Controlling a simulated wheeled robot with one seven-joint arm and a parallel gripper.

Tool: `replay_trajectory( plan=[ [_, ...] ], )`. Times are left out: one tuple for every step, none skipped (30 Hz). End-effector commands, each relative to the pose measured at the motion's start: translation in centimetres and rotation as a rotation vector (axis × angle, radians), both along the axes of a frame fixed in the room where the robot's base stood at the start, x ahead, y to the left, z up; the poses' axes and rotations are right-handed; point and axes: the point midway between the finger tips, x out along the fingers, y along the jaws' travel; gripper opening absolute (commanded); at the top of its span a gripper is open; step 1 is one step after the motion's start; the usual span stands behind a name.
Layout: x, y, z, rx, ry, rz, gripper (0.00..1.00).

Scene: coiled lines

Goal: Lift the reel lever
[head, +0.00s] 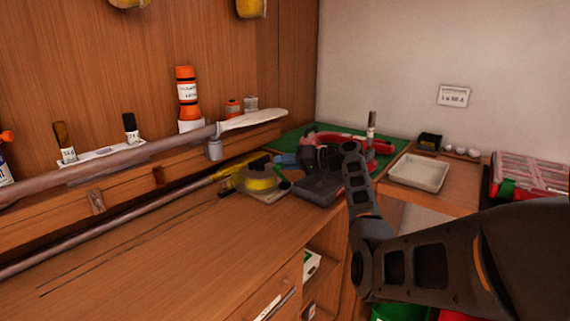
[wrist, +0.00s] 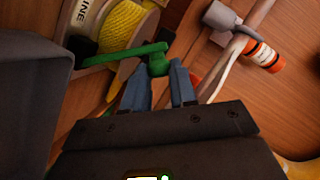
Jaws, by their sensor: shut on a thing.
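The reel (head: 262,181) holds yellow line and sits on the bench beside a dark grey part of my arm in the head view. In the wrist view the reel (wrist: 122,28) shows at the upper left with a cream, lettered label. A green reel lever (wrist: 120,54) runs across its side and ends in a round green knob. My gripper (wrist: 160,76) has its blue fingertips on either side of the knob and is shut on the lever there. In the head view my gripper (head: 287,159) is small and partly hidden behind my wrist.
A long oar (head: 130,152) and a thin pole lie along the back left. An orange bottle (head: 187,95) stands behind the oar. The front left bench is clear.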

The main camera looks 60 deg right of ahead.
Motion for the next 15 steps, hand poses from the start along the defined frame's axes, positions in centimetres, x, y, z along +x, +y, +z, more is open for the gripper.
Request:
replay_trajectory(
  plan=[
    [-0.02,-0.12,0.09,-0.001,-0.002,-0.004,0.27],
    [-0.02,-0.12,0.09,-0.001,-0.002,-0.004,0.30],
    [-0.03,-0.12,0.09,-0.001,-0.002,-0.004,0.34],
    [-0.03,-0.11,0.08,-0.002,-0.002,-0.003,0.37],
    [-0.03,-0.10,0.07,-0.002,-0.001,-0.003,0.40],
    [-0.03,-0.10,0.07,-0.002,-0.001,-0.003,0.44],
    [-0.03,-0.10,0.07,-0.002,-0.001,-0.003,0.46],
    [-0.03,-0.09,0.06,-0.002,-0.001,-0.003,0.49],
    [-0.03,-0.09,0.06,-0.002,-0.001,-0.003,0.50],
    [-0.03,-0.08,0.06,-0.002,-0.001,-0.003,0.50],
    [-0.02,-0.07,0.05,-0.001,-0.001,-0.002,0.50],
    [-0.02,-0.07,0.05,-0.001,-0.001,-0.002,0.50],
    [-0.02,-0.07,0.05,-0.001,-0.001,-0.002,0.50],
    [-0.03,-0.06,0.04,-0.001,-0.001,-0.002,0.50],
    [-0.08,-0.07,0.05,-0.001,-0.001,-0.002,0.50]
  ],
)
